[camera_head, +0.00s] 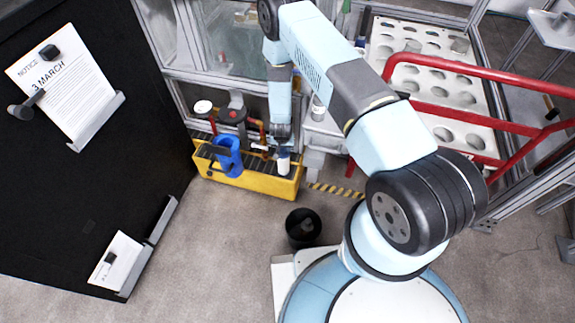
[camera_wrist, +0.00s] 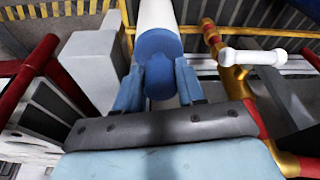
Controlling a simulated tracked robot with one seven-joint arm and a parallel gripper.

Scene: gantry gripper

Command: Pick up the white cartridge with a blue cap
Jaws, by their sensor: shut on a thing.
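The white cartridge with a blue cap (camera_wrist: 158,42) is at the top middle of the wrist view, its white body running out of the frame. My gripper (camera_wrist: 159,86) is shut on the blue cap, one finger on each side. In the head view the cartridge (camera_head: 283,161) hangs upright below my gripper (camera_head: 281,146), at the right part of the yellow box (camera_head: 258,186). I cannot tell whether its lower end touches the box.
A blue clamp-like tool (camera_head: 228,157) and red-handled tools (camera_head: 232,117) stand in the yellow box. A brass and red tool with a white crossbar (camera_wrist: 252,57) is close on the right. A black bin (camera_head: 303,228) stands on the floor. Red rails (camera_head: 470,75) are at the right.

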